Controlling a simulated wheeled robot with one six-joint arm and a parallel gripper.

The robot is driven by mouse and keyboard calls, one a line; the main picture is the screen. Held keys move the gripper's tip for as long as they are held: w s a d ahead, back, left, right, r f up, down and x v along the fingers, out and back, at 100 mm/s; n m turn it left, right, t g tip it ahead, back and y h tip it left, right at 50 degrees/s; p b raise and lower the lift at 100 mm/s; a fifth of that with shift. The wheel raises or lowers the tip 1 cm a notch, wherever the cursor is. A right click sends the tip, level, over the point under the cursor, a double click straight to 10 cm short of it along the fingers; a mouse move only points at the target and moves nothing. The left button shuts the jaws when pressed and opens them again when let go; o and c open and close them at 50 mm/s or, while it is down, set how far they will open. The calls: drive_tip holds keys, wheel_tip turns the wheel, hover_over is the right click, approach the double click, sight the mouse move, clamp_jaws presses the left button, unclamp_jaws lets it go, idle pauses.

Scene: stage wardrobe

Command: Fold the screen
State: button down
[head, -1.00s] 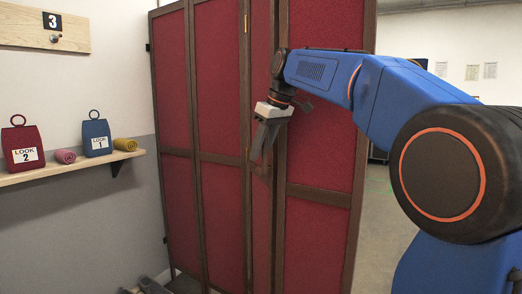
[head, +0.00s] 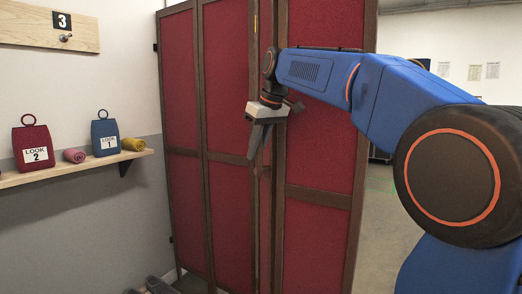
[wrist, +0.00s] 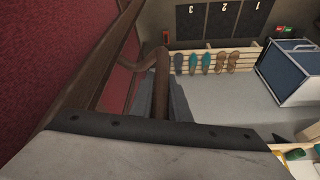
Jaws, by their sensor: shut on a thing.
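The folding screen (head: 227,120) has dark red panels in brown wooden frames and stands upright, its panels angled at the hinges. It also fills the left of the wrist view (wrist: 40,60). A curved brown handle (wrist: 161,75) stands out from a frame post in the wrist view. My gripper (wrist: 160,100) is shut on this handle, with a grey finger on each side of it. In the head view my gripper (head: 256,148) hangs in front of the narrow, steeply angled panel, and it hides the handle there.
A wall shelf (head: 72,168) at left holds a red bag (head: 33,148), a blue bag (head: 104,136) and rolled cloths. A hook board marked 3 (head: 30,28) is above. The wrist view shows a shoe rack (wrist: 215,62) and a blue-sided box (wrist: 290,72). Open floor lies right of the screen.

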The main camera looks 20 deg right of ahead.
drive_tip(key=w+a+m+h, duration=0.1)
drive_tip(key=w+a+m, duration=0.3)
drive_tip(key=a, duration=0.6)
drive_tip(key=shift+w+a+t+h, duration=0.3)
drive_tip(key=shift+w+a, duration=0.1)
drive_tip(key=shift+w, duration=0.65)
drive_tip(key=c, duration=1.7)
unclamp_jaws()
drive_tip(key=shift+r, duration=0.1)
drive_tip(key=v, duration=1.7)
drive_tip(key=shift+r, duration=0.15)
